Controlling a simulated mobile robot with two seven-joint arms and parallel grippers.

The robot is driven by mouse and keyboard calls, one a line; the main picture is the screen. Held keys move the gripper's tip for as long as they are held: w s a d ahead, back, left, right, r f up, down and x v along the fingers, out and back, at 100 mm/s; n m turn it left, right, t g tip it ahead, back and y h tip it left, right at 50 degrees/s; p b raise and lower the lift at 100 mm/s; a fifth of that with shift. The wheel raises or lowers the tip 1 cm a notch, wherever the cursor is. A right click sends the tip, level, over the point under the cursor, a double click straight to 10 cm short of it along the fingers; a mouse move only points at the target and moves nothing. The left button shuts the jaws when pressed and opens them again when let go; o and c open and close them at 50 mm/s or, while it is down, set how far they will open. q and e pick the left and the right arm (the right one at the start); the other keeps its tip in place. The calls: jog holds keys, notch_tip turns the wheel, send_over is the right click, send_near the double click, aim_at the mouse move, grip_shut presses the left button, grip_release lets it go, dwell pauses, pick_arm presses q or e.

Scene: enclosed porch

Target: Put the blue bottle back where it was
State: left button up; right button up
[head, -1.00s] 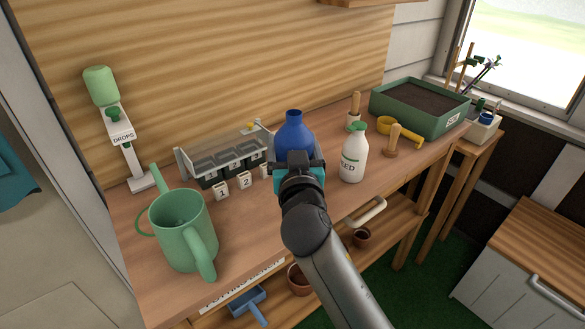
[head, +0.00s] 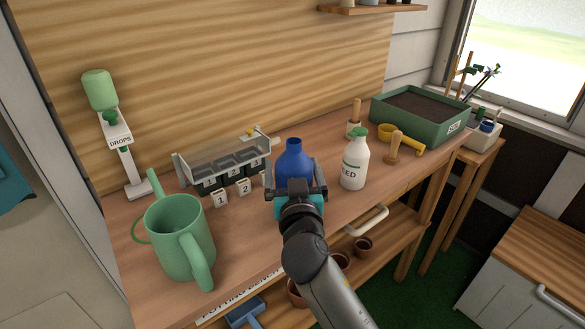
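The blue bottle (head: 293,163) stands upright on the workbench (head: 345,205), between the numbered blocks and the white bottle; its lower part is hidden behind my gripper. My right gripper (head: 296,186) comes in from the bottom of the head view. Its dark fingers are spread on either side of the bottle, wider than before, and it looks open around it. Whether a finger still touches the bottle cannot be told. My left gripper is not in view.
A white bottle (head: 355,163) marked with letters ending "EED" stands close on the right. Number blocks (head: 244,187) and a clear-lidded rack (head: 225,163) are on the left. A green watering can (head: 178,240) stands at the front left. A wooden-handled tool (head: 394,148) is farther right.

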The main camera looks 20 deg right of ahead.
jog(key=shift+r, duration=0.1)
jog(key=v, duration=1.2)
dwell(0.5)
